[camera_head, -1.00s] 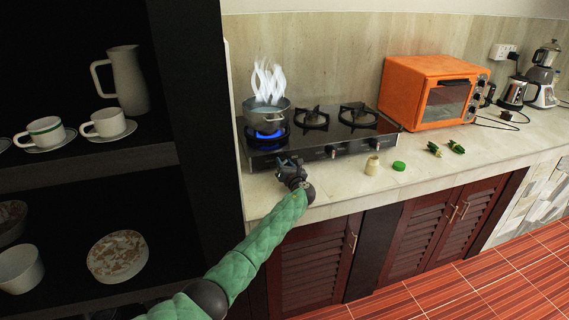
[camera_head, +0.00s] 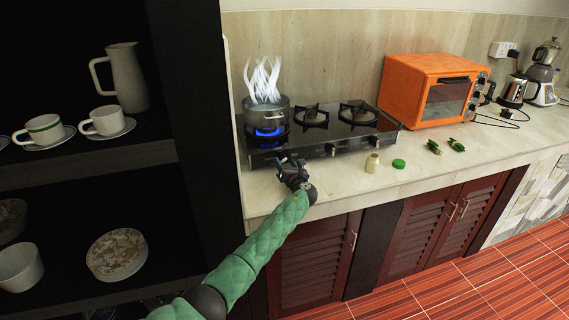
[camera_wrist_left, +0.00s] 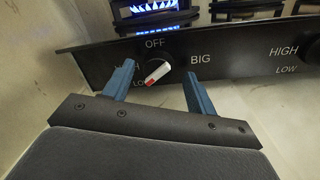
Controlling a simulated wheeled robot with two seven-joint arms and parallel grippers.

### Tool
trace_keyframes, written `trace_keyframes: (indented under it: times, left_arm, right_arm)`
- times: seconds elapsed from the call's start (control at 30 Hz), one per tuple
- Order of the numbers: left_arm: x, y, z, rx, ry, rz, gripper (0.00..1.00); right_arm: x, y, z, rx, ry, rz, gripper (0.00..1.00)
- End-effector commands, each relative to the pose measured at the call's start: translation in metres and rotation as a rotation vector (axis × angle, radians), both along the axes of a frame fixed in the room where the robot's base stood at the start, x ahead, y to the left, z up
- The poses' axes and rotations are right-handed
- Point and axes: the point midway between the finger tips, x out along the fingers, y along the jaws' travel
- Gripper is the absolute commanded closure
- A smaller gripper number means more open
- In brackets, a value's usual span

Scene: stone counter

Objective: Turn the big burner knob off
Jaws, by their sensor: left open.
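The big burner knob (camera_wrist_left: 157,72) is white with a red mark on a dark base, on the stove's front panel, in the left wrist view. Its pointer is tilted, with the red end toward the lower left, and "OFF" is printed above it. My left gripper (camera_wrist_left: 158,88) is open, with one blue finger on each side of the knob and no visible grip. In the head view my left gripper (camera_head: 290,163) is at the stove's front left and hides the knob. The stove (camera_head: 335,148) has a blue flame (camera_head: 268,132) lit under a steaming pot (camera_head: 266,113). My right gripper is not in view.
A small beige jar (camera_head: 372,163), a green lid (camera_head: 398,164) and green vegetables (camera_head: 434,147) lie on the counter right of the gripper. An orange oven (camera_head: 408,88) stands behind them. A dark shelf (camera_head: 185,80) with dishes borders the left.

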Motion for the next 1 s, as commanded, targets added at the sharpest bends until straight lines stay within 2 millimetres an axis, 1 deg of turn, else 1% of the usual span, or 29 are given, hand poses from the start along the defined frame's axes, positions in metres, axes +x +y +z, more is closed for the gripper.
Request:
trace_keyframes:
  times: [0.07, 0.13, 0.2, 0.3, 0.43, 0.6, 0.87, 0.97, 1.0]
  left_arm:
    - [-0.011, -0.004, -0.003, -0.003, 0.0, -0.001, 0.43]
    - [-0.022, -0.008, -0.004, -0.003, 0.0, -0.001, 0.43]
    - [-0.031, -0.011, -0.004, -0.002, 0.0, -0.001, 0.43]
    - [-0.043, -0.016, -0.004, -0.002, -0.001, 0.0, 0.43]
    - [-0.053, -0.02, -0.004, -0.001, 0.0, 0.0, 0.43]
    - [-0.057, -0.022, -0.002, 0.0, 0.0, 0.0, 0.43]
    - [-0.057, -0.021, -0.001, -0.002, -0.001, 0.001, 0.43]
    - [-0.053, -0.016, 0.007, -0.021, -0.012, 0.004, 0.43]
    - [-0.05, -0.011, 0.013, -0.035, -0.02, 0.007, 0.43]
  right_arm:
    - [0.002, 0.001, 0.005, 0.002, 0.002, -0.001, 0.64]
    - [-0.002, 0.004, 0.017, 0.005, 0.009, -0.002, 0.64]
    - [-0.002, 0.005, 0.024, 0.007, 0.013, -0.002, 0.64]
    - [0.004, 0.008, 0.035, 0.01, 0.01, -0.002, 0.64]
    - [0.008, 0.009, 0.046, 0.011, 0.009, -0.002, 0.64]
    - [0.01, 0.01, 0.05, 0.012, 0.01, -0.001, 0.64]
    - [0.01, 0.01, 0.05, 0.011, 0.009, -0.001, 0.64]
    - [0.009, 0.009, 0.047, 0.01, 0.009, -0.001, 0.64]
    - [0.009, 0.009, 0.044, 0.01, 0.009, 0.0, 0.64]
